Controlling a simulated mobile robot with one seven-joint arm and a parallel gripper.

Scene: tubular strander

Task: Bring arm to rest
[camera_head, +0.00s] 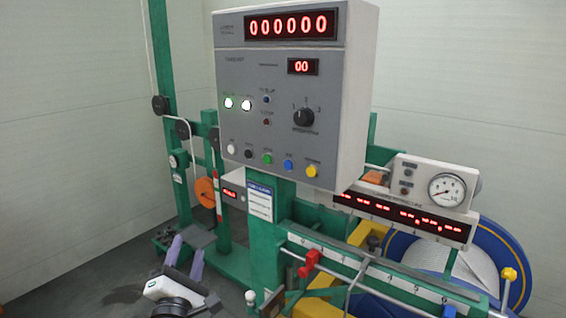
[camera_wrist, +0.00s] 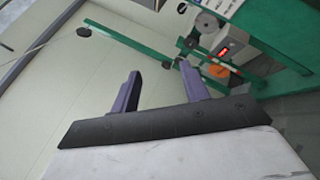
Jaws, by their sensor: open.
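My gripper (camera_head: 185,257) shows low on the left in the head view, with two purple fingers spread apart. In the wrist view my gripper (camera_wrist: 159,72) also has its two fingers wide apart, with nothing between them. It is in free air, clear of the green machine frame (camera_head: 267,240) beside it. The full shape of my arm is cut off by the bottom of the head view.
A grey control box (camera_head: 285,160) with red zero displays, buttons and a dial stands on a green post. At the right are a pressure gauge (camera_head: 447,190), a strip of red displays (camera_head: 400,215) and a blue-rimmed reel (camera_head: 512,250). Bare floor (camera_head: 75,270) lies at the left.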

